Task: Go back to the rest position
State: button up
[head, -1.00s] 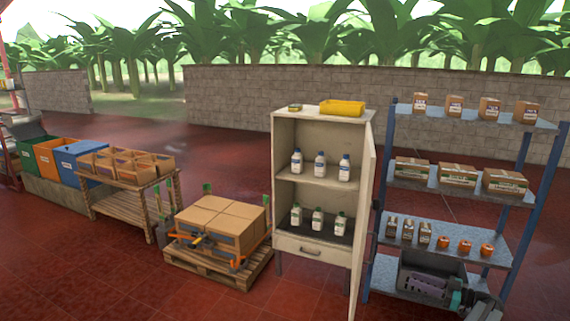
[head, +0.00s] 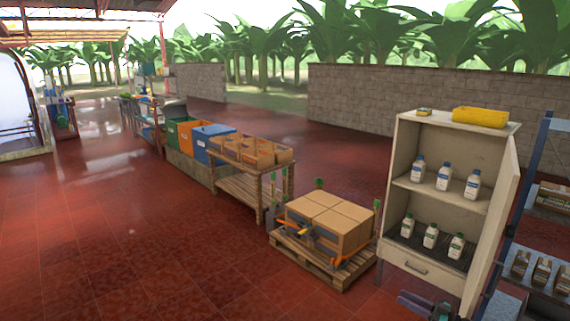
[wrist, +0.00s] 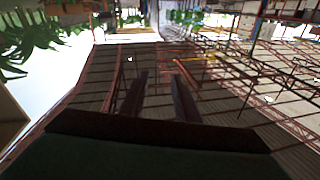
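My gripper (head: 420,304) shows at the bottom edge of the head view, in front of the foot of the cream cabinet (head: 393,258). Only its end shows there; the rest of my arm is out of the picture. In the wrist view, the two dark fingers of my gripper (wrist: 160,80) stand apart with nothing between them. The wrist view looks out at the roof beams and bright sky, with no object close to the fingers.
The cabinet's door (head: 492,232) hangs open on its right, beside the blue shelf rack (head: 524,208). A pallet (head: 350,277) with cardboard boxes (head: 328,222) stands left of the cabinet. A wooden table (head: 240,187) and coloured bins (head: 183,137) stand farther left. The red floor (head: 120,240) at left is clear.

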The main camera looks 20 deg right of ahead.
jog(key=w+a+f+m+h+b, duration=0.1)
jog(key=w+a+f, duration=0.2)
jog(key=w+a, duration=0.5)
jog(key=w+a+f+m+t+h, duration=0.15)
jog(key=w+a, duration=0.25)
jog(key=a, duration=0.7)
jog(key=w+a+f+b, duration=0.1)
jog(key=w+a+f, duration=0.2)
jog(key=w+a, duration=0.5)
jog(key=s+a+f+m+g+h, duration=0.1)
jog(key=a+f+m+h, duration=0.15)
jog(key=a+f, duration=0.5)
jog(key=s+a+f+m+g+h, duration=0.1)
jog(key=a+f+g+h, duration=0.2)
jog(key=a, duration=0.7)
jog(key=s+a+f+m+g+h+b, duration=0.1)
jog(key=s+a+f+g+h, duration=0.2)
jog(key=s+f, duration=0.65)
jog(key=s+a+f+g+h+b, duration=0.1)
jog(key=s+a+f+g, duration=0.35)
jog(key=s, duration=0.75)
jog(key=s+a+r+n+g+y, duration=0.1)
jog(key=s+g, duration=1)
jog(key=s, duration=1.6)
jog(key=shift+s+r+n+g, duration=0.3)
jog(key=shift+n+g, duration=0.1)
jog(key=shift+n, duration=0.2)
